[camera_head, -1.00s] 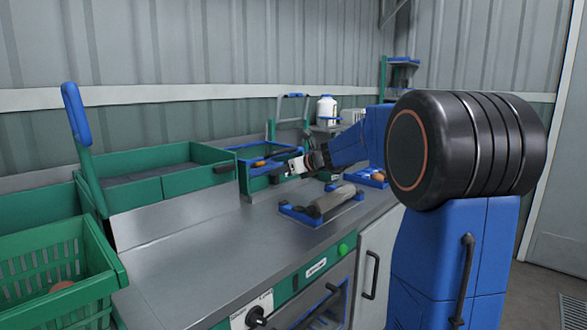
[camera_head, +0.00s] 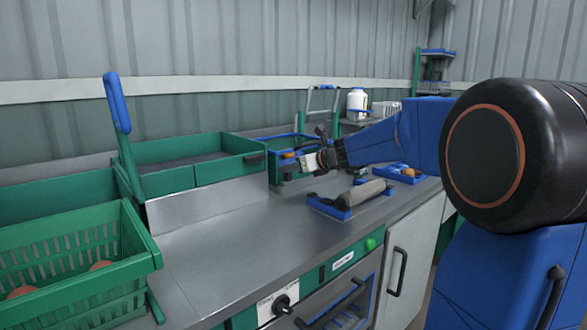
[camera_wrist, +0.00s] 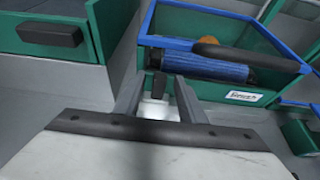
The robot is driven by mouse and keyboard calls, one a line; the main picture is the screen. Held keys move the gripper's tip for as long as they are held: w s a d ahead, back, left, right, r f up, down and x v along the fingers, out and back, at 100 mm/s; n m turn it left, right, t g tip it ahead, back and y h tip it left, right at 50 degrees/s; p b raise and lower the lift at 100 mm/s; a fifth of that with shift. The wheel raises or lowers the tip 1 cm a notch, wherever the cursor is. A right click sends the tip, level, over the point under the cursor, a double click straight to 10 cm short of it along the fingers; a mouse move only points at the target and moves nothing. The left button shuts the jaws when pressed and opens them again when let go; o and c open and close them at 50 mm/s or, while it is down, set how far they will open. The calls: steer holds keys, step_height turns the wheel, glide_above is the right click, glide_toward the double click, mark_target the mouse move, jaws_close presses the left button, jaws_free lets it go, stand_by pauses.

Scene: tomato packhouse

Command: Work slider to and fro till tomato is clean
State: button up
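The washing box (camera_wrist: 265,82), green with a blue rim, stands at the back of the counter; it also shows in the head view (camera_head: 275,175). In the wrist view it holds a blue roller brush (camera_wrist: 205,67) under a dark curved bar (camera_wrist: 235,56). An orange tomato (camera_wrist: 222,43) shows behind the bar, partly hidden; its cleanness cannot be told. A small black knob (camera_wrist: 160,86), perhaps the slider's handle, stands at the box's near left corner. My gripper (camera_wrist: 158,90) is open, its fingers apart on either side of the knob in this view; contact is unclear. My gripper also shows beside the box (camera_head: 308,160).
A green crate (camera_head: 75,250) with tomatoes is at the left, and a green bin (camera_head: 165,180) stands behind. A grey roller on a blue base (camera_head: 340,203) and a blue tray (camera_head: 400,175) lie to the right. The front counter (camera_head: 235,245) is clear.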

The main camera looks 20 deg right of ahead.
steer(key=v, duration=1.7)
steer(key=shift+s+r, duration=0.15)
steer(key=shift+s, duration=0.05)
steer(key=shift+d, duration=0.15)
